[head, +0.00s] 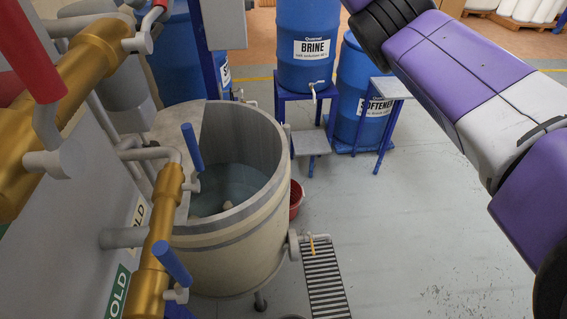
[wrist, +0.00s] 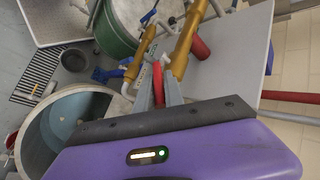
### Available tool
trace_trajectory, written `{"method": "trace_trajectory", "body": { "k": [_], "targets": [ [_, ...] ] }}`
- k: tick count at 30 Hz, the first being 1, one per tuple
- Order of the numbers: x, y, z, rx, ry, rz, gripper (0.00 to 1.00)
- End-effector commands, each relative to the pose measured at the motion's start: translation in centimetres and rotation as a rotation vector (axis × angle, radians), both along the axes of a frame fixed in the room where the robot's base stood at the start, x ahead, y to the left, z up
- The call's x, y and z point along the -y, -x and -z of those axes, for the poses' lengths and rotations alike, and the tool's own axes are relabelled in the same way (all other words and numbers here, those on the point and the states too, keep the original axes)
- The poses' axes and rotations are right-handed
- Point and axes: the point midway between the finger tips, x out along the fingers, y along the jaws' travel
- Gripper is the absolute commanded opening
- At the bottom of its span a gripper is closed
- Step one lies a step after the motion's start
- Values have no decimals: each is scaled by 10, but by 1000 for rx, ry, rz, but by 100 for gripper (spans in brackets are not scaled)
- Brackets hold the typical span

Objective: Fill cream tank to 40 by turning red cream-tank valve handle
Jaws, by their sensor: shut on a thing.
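The cream tank (head: 235,262) stands left of centre in the head view with bluish water inside. Its open rim and water also show at lower left in the wrist view (wrist: 62,122). A red valve handle (wrist: 158,82) on the gold pipe (wrist: 186,40) lies between the fingers of my gripper (wrist: 159,92), which is shut on it. Only a bit of this handle seems to show at the top left of the head view. My gripper is out of the head view. A second red handle (head: 28,48) is on the gold pipe, apart from my gripper. No level reading is visible.
Blue handles (head: 193,147) sit on a lower gold pipe (head: 155,255) near the tank. A green tank (wrist: 116,38) stands beside the pipes. Blue brine (head: 307,20) and softener (head: 352,70) barrels stand behind.

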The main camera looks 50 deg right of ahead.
Motion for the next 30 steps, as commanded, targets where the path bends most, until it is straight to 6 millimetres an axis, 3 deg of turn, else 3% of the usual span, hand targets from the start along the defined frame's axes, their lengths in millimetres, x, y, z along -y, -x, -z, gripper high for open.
{"method": "trace_trajectory", "body": {
  "k": [5,15,24,30],
  "targets": [
    [-6,6,-9,134,139,-3,0],
    [-7,7,-11,163,166,-4,0],
    [-20,21,-23,390,396,-5,0],
    [-21,21,-24,409,413,-3,0]
  ]
}}
